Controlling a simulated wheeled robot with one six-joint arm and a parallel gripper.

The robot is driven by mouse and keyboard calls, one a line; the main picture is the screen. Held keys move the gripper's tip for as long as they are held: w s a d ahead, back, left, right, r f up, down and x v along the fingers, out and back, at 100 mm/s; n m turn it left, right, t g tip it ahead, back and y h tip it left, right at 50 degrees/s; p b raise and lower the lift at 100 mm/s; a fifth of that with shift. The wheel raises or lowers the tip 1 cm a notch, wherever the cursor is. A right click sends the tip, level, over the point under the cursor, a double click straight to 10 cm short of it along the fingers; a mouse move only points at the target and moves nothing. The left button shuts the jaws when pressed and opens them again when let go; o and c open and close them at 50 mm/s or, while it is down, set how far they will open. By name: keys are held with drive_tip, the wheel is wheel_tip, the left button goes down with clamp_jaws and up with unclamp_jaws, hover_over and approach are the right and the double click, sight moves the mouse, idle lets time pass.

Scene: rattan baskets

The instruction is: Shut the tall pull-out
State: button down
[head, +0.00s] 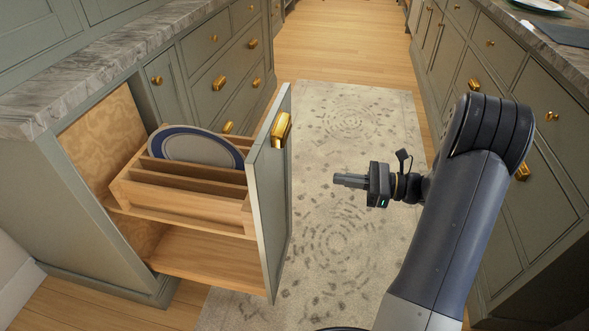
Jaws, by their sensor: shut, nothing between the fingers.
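The tall pull-out (268,207) stands open from the end of the left cabinet run. Its grey-green front panel is seen nearly edge-on and carries a gold handle (281,129) near the top. Behind the panel are a wooden slotted rack (184,203) and a lower wooden shelf (205,262). A white plate with a blue rim (196,147) stands in the rack. My gripper (338,181) is shut and empty. It is to the right of the front panel, apart from it, with its fingers pointing left towards it.
A patterned rug (345,262) lies on the wooden floor between the two cabinet runs. The right cabinets (505,130) have gold handles and stand close behind my arm. A stone counter (110,68) overhangs the left cabinets. The aisle ahead is clear.

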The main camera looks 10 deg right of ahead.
drive_tip(key=b, duration=0.3)
approach(277, 169)
drive_tip(key=x, duration=0.5)
drive_tip(key=shift+s+a, duration=0.1)
drive_tip(key=shift+a, duration=0.15)
drive_tip(key=shift+w+a, duration=0.25)
drive_tip(key=shift+a, duration=0.4)
